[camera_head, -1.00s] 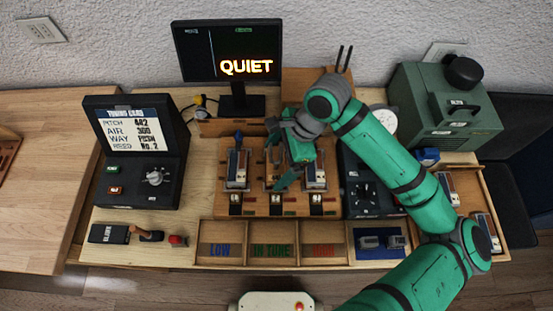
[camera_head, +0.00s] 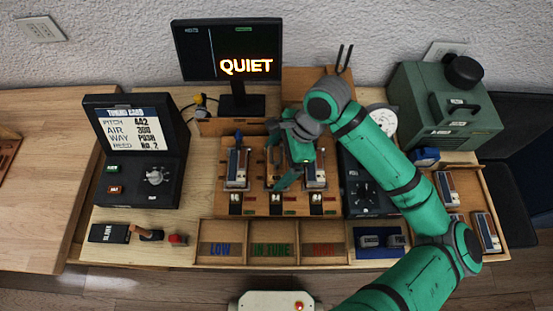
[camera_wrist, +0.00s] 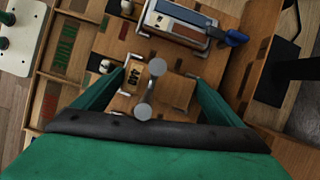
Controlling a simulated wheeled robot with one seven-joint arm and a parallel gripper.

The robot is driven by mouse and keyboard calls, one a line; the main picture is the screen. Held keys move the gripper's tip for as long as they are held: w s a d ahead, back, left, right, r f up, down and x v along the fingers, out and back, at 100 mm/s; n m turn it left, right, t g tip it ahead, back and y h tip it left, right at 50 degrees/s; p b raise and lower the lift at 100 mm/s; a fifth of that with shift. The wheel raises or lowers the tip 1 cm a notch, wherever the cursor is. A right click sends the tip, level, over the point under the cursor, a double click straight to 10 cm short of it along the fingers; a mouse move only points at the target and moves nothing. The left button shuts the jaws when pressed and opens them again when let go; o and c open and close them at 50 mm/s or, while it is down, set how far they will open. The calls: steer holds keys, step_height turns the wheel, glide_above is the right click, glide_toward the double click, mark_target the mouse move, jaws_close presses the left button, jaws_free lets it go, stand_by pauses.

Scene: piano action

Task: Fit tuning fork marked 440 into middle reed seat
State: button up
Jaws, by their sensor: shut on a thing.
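The tuning fork (camera_wrist: 149,92) shows nearly end-on in the wrist view, with two round grey ends and a tag reading 440. My gripper (camera_head: 293,170) is shut on it; the green fingers (camera_wrist: 154,98) stand on either side in the wrist view. In the head view the gripper is over the middle of the wooden reed board (camera_head: 257,207), at the middle reed seat (camera_head: 272,178). The gripper covers much of that seat and hides the fork there. I cannot tell whether the fork touches the seat.
Reed units stand left (camera_head: 237,168) and right (camera_head: 316,178) of the middle seat, close to the fingers. A monitor (camera_head: 228,50) reading QUIET stands behind. A two-pronged dark fork (camera_head: 343,58) stands behind my arm. A dial box (camera_head: 365,190) is at right, labelled bins (camera_head: 221,229) in front.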

steer(key=shift+f, duration=0.25)
stand_by(0.6)
steer(key=o, duration=1)
steer(key=v, duration=1.1)
